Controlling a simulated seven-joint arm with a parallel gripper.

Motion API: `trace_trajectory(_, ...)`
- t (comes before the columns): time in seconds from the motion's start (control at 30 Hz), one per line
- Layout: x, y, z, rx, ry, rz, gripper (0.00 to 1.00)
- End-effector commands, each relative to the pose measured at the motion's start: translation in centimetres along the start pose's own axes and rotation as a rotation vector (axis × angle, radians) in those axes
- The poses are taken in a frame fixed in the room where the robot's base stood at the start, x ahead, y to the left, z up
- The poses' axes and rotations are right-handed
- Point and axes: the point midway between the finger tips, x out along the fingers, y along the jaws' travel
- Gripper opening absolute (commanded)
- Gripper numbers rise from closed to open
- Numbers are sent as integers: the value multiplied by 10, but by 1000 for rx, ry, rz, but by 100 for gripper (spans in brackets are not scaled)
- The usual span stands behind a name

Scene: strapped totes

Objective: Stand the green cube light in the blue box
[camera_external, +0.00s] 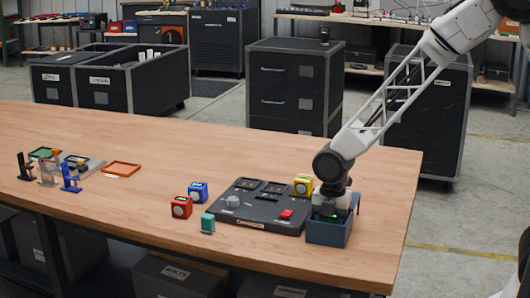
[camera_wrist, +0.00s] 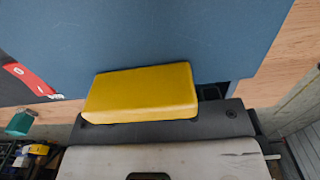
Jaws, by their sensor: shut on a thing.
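The blue box (camera_external: 328,234) stands near the right end of the table in the external view, and its blue surface (camera_wrist: 200,35) fills much of the wrist view. My gripper (camera_external: 329,209) points down into the box's open top.
A black control panel (camera_external: 247,217) with a red switch lies left of the box. A yellow cube light (camera_external: 303,185) stands at its back right corner; blue (camera_external: 198,192) and red (camera_external: 181,207) ones stand to its left. A teal item (camera_external: 208,223) is in front. The table's right end is clear.

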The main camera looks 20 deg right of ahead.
Motion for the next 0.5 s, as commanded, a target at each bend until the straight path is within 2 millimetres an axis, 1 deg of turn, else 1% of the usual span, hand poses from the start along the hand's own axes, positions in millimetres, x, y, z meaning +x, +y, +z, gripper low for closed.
trace_trajectory(0.47,1,0,0,0,0,1,18)
trace_trajectory(0.5,1,0,0,0,0,1,58)
